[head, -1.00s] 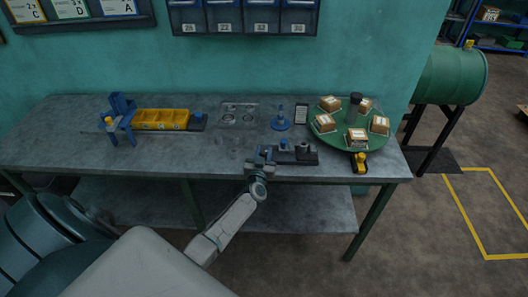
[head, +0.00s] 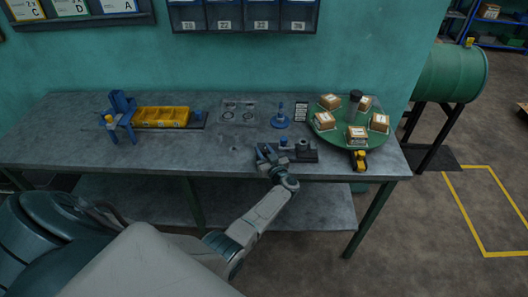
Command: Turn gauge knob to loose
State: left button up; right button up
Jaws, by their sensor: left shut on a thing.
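The gauge (head: 307,156) is a dark block near the bench's front edge, with a blue piece (head: 284,141) and a grey round part (head: 302,146) on top. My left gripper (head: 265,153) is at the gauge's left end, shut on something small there. That is where the gauge knob seems to be, but the fingers hide it. The gripper is tilted, with its wrist low and to the right. My right gripper is not in view.
A green round tray (head: 337,137) with several small boxes stands on the right, a yellow-black tool (head: 359,159) at its front. A blue stand (head: 281,120) is behind the gauge. A yellow bin (head: 160,117) and blue fixture (head: 121,115) are left. Bench (head: 70,140) front-left is clear.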

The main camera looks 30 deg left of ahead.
pick_arm(q)
jog(key=shift+r, duration=0.15)
jog(key=o, duration=0.9)
jog(key=shift+o, duration=0.2)
jog(key=b+v, duration=0.2)
jog(key=v, duration=0.8)
jog(key=shift+d+b, duration=0.3)
jog(key=shift+d, duration=0.05)
jog(key=shift+s, duration=0.15)
